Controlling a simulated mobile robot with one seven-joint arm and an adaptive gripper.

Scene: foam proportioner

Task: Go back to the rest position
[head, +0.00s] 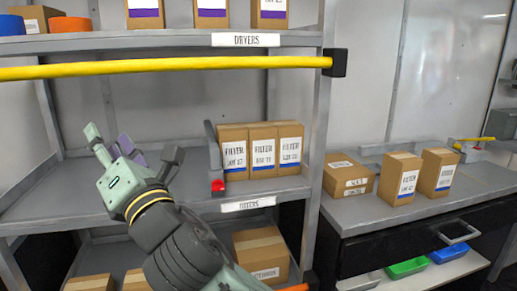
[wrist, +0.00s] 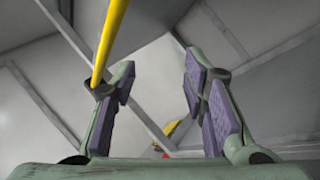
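My gripper (head: 128,148) is at the left of the head view, in front of the shelf labelled FILTERS and below the yellow bar. Its green fingers with purple pads stand apart. In the wrist view my gripper (wrist: 160,98) is open, with nothing between the pads. My arm reaches up to it from the bottom of the head view.
The yellow bar (head: 165,64) crosses in front of the shelves above my gripper. Filter boxes (head: 263,151) stand right of my gripper, beside a grey divider (head: 213,150) with a red part. A counter (head: 365,212) at the right holds more boxes.

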